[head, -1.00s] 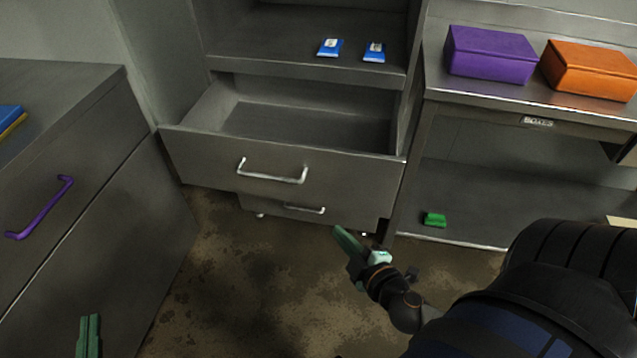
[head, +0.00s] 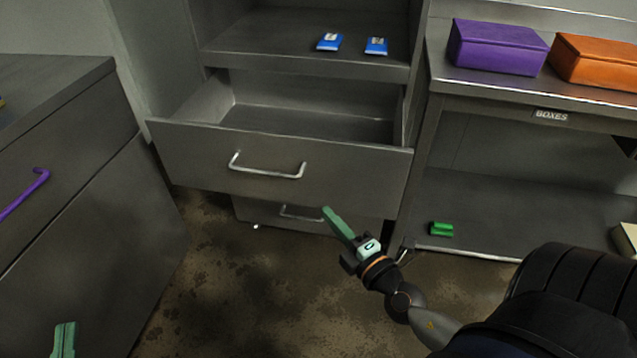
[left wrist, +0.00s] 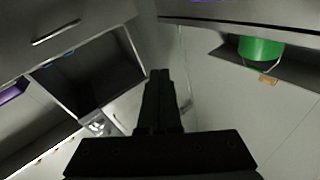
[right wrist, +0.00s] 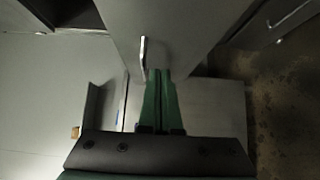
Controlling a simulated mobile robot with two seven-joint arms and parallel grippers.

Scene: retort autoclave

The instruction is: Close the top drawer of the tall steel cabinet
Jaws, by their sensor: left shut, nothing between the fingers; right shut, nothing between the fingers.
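The tall steel cabinet (head: 300,57) stands ahead, with its top drawer (head: 340,173) pulled out and empty inside. The drawer front carries a silver bar handle (head: 267,170). My right gripper (head: 325,211) is shut and empty, below and in front of the drawer front, right of the handle in the head view. In the right wrist view, its closed green fingers (right wrist: 160,75) point toward the drawer front, with a handle beside them. My left gripper (head: 65,335) is shut and empty at the lower left, away from the drawer. Its closed fingers show dark in the left wrist view (left wrist: 159,75).
A lower drawer (head: 300,217) sits beneath. Two blue packets (head: 352,44) lie on the cabinet shelf. A bench at right holds a purple box (head: 497,46) and an orange box (head: 600,62). A counter with a purple handle (head: 25,193) stands left. The floor between is clear.

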